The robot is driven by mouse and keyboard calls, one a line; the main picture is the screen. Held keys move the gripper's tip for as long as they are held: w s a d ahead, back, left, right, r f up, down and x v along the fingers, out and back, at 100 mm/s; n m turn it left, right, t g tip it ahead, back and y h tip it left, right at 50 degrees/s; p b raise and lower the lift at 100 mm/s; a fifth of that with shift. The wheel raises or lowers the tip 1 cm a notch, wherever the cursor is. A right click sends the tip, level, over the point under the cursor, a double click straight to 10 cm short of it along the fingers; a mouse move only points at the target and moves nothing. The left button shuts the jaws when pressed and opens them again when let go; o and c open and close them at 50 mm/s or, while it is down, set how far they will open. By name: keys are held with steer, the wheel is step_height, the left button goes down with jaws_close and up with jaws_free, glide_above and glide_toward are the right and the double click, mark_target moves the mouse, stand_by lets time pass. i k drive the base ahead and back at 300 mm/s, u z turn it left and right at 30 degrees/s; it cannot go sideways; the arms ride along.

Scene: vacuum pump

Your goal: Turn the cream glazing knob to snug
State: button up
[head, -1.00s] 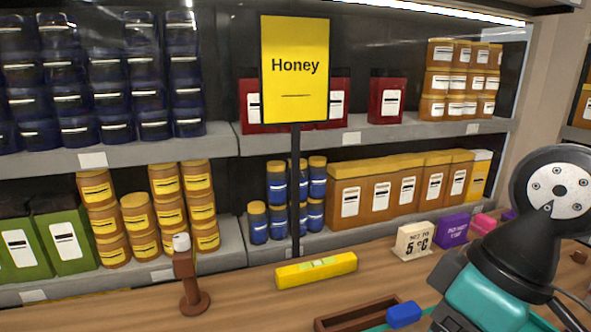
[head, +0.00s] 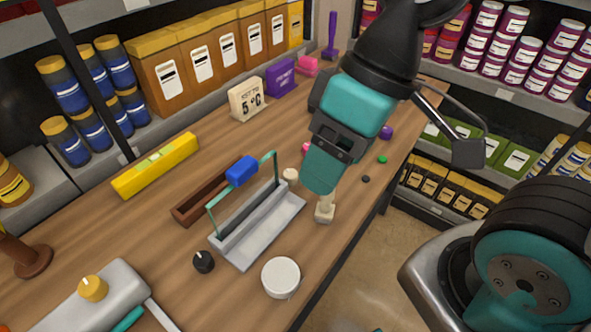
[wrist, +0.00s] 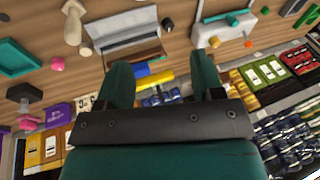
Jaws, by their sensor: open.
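No part is plainly marked as the cream glazing knob. A small cream round piece (head: 290,176) stands by the far right end of a grey tray with a teal frame (head: 262,228). A pale cream pin-shaped piece (head: 325,208) stands just below my gripper (head: 322,178) in the head view; it also shows at the upper left of the wrist view (wrist: 73,24). I cannot tell which of these is the knob. My gripper's two teal fingers are apart and empty in the wrist view (wrist: 161,65). It is above the bench and holds nothing.
A black knob (head: 203,262) and a white round lid (head: 281,277) sit near the tray. A yellow knob (head: 92,288) is on a grey box. A yellow level (head: 156,165), a blue block (head: 241,170) and a cream 5 °C sign (head: 246,99) stand further back. The bench's front edge is at right.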

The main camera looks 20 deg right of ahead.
mark_target(291, 176)
steer(key=u, duration=0.55)
steer(key=k, duration=1.3)
steer(key=i, duration=0.45)
steer(key=z, duration=0.9)
steer(key=i, duration=1.05)
steer(key=u, duration=0.2)
